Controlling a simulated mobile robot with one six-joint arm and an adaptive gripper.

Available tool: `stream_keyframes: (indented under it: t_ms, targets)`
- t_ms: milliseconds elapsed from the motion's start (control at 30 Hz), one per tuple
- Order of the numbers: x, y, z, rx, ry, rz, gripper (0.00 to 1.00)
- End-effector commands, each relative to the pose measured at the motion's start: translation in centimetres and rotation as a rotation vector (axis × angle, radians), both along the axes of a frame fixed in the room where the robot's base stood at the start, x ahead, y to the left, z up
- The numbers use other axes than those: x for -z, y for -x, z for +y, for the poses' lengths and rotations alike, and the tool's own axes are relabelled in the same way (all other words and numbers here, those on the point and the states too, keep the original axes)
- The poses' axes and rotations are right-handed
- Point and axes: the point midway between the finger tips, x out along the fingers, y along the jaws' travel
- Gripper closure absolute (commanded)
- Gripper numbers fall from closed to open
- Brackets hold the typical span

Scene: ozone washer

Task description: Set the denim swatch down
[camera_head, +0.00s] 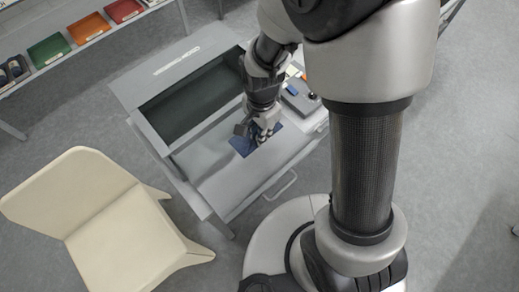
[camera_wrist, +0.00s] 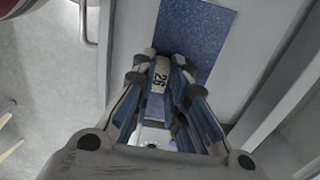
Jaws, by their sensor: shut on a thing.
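The denim swatch (camera_head: 243,146) is a flat blue square over the light grey front surface of the ozone washer (camera_head: 222,182). In the wrist view the swatch (camera_wrist: 195,28) extends beyond my fingertips, and a pale block marked "26" (camera_wrist: 160,78) sits between the fingers. My gripper (camera_head: 258,142) points down and is shut on the swatch at this block; it also shows in the wrist view (camera_wrist: 163,65). Part of the swatch is hidden by the fingers. I cannot tell whether the swatch touches the surface.
The washer's lid (camera_head: 172,68) stands open behind a dark chamber (camera_head: 195,98). A dark grey device (camera_head: 300,97) lies right of my gripper. A cream chair (camera_head: 110,225) stands at the left. Green (camera_head: 48,50), orange (camera_head: 88,28) and red (camera_head: 124,10) trays sit on a shelf at the back left.

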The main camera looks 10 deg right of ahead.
Motion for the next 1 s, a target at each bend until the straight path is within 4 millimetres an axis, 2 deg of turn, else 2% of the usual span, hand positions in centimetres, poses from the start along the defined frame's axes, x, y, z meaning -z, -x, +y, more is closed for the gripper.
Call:
stream_keyframes:
  t_ms: [33, 100, 233, 467, 733, 1000]
  targets:
    - [2.0, 0.1, -0.1, 0.000, 0.002, 0.006, 1.00]
    - [3.7, 0.2, -0.1, 0.000, 0.001, 0.005, 1.00]
    - [6.0, 0.1, 0.0, -0.001, 0.000, 0.002, 1.00]
    - [7.5, 0.0, 0.0, -0.001, 0.000, 0.000, 1.00]
    - [11.3, 0.0, 0.0, -0.001, 0.001, 0.001, 1.00]
    - [11.3, -0.1, 0.0, -0.001, 0.000, -0.002, 1.00]
